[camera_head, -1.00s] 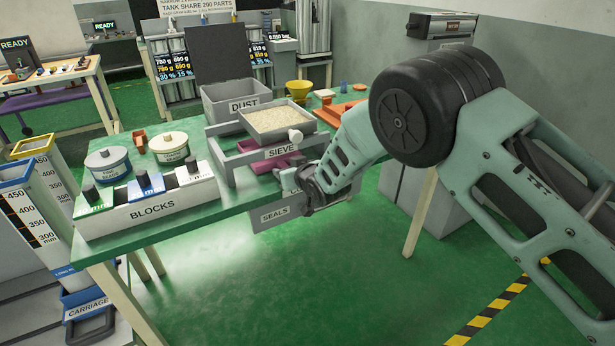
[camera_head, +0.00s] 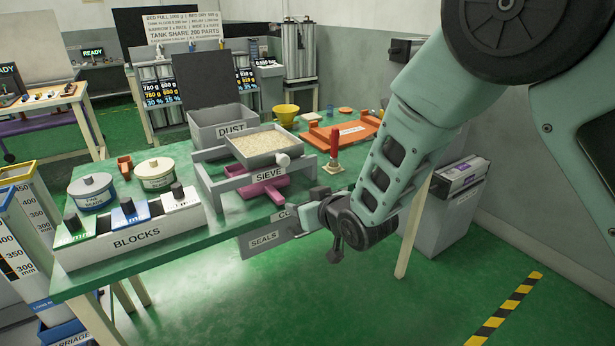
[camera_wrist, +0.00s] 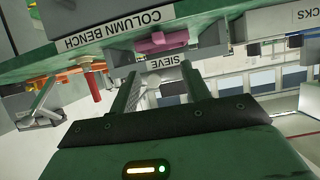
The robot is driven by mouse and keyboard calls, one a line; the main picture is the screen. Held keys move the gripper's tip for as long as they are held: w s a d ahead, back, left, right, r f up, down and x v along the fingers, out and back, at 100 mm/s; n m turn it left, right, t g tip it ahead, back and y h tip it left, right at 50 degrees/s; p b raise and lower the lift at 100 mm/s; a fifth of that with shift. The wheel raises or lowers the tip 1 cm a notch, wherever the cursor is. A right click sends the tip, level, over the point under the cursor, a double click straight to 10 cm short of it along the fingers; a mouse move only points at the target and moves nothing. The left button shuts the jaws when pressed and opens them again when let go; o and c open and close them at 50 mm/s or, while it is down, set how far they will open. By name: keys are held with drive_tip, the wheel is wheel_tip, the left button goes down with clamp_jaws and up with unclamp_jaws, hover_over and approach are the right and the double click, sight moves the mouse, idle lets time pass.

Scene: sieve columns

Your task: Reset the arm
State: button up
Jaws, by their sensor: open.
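My gripper shows in the wrist view (camera_wrist: 160,92), with its two fingers apart and nothing between them. In the head view my arm reaches down from the upper right, and its wrist end is in front of the bench's near right edge, by the seals panel (camera_head: 265,240). The gripper's fingers are hard to make out there. The green-topped column bench (camera_head: 160,260) stands ahead. On it is the sieve (camera_head: 272,172), with a tray of pale grains (camera_head: 262,146) on top and a magenta piece (camera_head: 268,187) underneath.
A blocks rack (camera_head: 137,237) with several blocks lines the bench's front left. Two lidded tubs (camera_head: 91,193) stand behind it. A grey dust bin (camera_head: 222,122), a yellow funnel (camera_head: 285,114), a red-handled tool (camera_head: 334,150) and an orange tray (camera_head: 345,132) stand farther back. The floor at front is clear.

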drive_tip(key=s+d+r+g+h+p, duration=0.2)
drive_tip(key=s+d+r, duration=0.3)
drive_tip(key=s, duration=0.6)
drive_tip(key=s+d+r+g+h+p, duration=0.2)
drive_tip(key=s+d+r+g, duration=0.3)
drive_tip(key=s, duration=0.6)
drive_tip(key=s+d+r+n+g+h+p, duration=0.1)
drive_tip(key=s+d+r+g+h+p, duration=0.1)
drive_tip(key=s, duration=1)
drive_tip(key=d+r+g+p, duration=0.1)
drive_tip(key=d+r+g, duration=0.1)
drive_tip(key=d+r, duration=0.1)
drive_tip(key=shift+d+h, duration=0.4)
drive_tip(key=shift+d, duration=0.25)
